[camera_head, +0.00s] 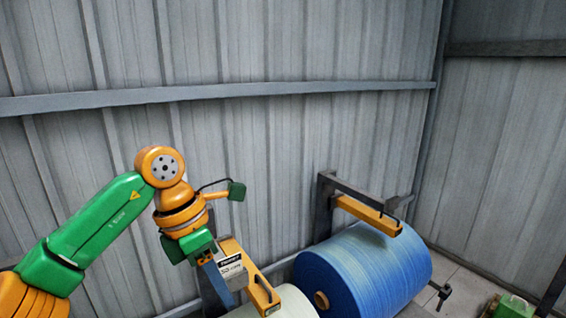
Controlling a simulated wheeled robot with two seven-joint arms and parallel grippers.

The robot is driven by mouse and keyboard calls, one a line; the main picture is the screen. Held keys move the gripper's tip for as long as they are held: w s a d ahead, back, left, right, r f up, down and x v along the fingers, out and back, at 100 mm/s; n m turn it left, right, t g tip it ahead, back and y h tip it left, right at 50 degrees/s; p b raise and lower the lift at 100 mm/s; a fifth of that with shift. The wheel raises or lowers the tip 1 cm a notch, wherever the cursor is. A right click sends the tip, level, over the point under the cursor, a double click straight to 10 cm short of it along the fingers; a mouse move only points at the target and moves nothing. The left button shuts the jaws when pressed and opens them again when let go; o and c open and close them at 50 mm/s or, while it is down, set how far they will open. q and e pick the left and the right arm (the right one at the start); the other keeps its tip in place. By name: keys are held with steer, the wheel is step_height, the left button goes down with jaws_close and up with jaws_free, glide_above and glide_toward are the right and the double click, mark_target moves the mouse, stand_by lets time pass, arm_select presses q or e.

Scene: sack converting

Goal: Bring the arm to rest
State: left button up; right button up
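My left arm comes in from the left, green and orange, bent at an orange joint. Its gripper (222,282) points down in the lower middle of the camera_head view, with a grey labelled body. It is in front of or beside a yellow bar (248,277) above a pale roll (290,304); I cannot tell whether they touch. Its fingers are too unclear to show whether they are open or shut, and I see nothing held. My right gripper does not show.
A large blue roll (375,262) lies on a stand to the right, under a second yellow bar (368,214) on a dark frame. A grey corrugated wall (300,50) with a horizontal rail closes off the back. A green part sits at the lower right edge.

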arm_select(q)
steer(key=w+d+f+n+t+h, duration=0.2)
steer(key=w+d+f+n+h, duration=0.15)
steer(key=d+n+h, duration=0.3)
steer(key=w+d+f+n+t+h, duration=0.1)
steer(key=w+d+f+n+h, duration=0.2)
steer(key=d+f+n+h, duration=0.35)
steer(key=w+a+f+n+t+y, duration=0.1)
steer(key=a+f+n+t+y, duration=0.35)
steer(key=f+n, duration=0.5)
steer(key=w+a+f+n+t+y, duration=0.1)
steer(key=a+f+n+t+y, duration=0.2)
steer(key=a+f+n+t, duration=0.5)
steer(key=s+a+f+n+g+y, duration=0.3)
steer(key=s+f+n+g, duration=0.15)
steer(key=s+f, duration=0.5)
steer(key=s+a+f+n+g+y, duration=0.4)
steer(key=s+f, duration=0.3)
steer(key=f, duration=0.5)
steer(key=s+a+f+n+g+y, duration=0.1)
steer(key=s+f+n+g, duration=0.2)
steer(key=s, duration=0.9)
steer(key=s+a+f+n+g, duration=0.1)
steer(key=s+f+n+g, duration=0.2)
steer(key=s, duration=0.9)
steer(key=shift+s+a+f+y, duration=0.15)
steer(key=shift+s+f+y, duration=0.25)
steer(key=shift+f, duration=0.4)
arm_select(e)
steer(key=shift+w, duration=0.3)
